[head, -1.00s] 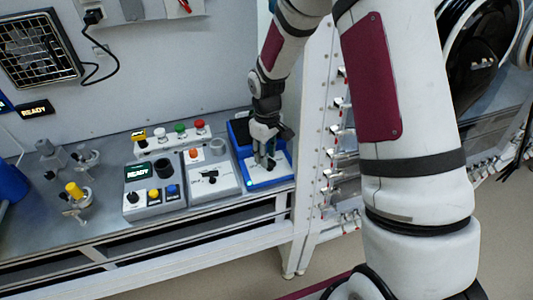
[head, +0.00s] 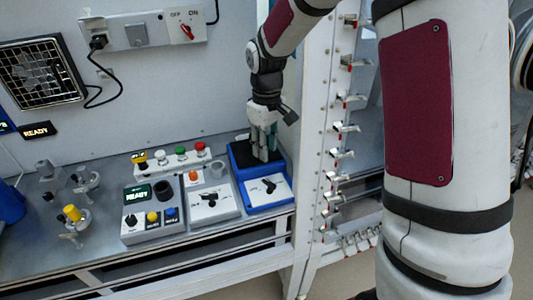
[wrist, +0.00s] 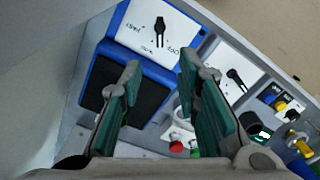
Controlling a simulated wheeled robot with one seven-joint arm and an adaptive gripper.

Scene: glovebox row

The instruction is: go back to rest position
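My gripper (head: 262,146) points down over the dark pad of the blue-edged box (head: 265,205) at the right end of the bench. In the wrist view my gripper (wrist: 160,95) has its two green-padded fingers spread wide apart, with nothing between them. The box's white panel with a black rotary knob (wrist: 160,30) lies beyond the fingertips, apart from them. In the head view the knob (head: 269,186) is uncovered.
Left of the blue box stand a grey knob box (head: 212,203), a READY button box (head: 150,215), a row of coloured push buttons (head: 182,155) and valves with a yellow cap (head: 72,213). A white frame with several red-tipped valves (head: 345,128) stands close at the right.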

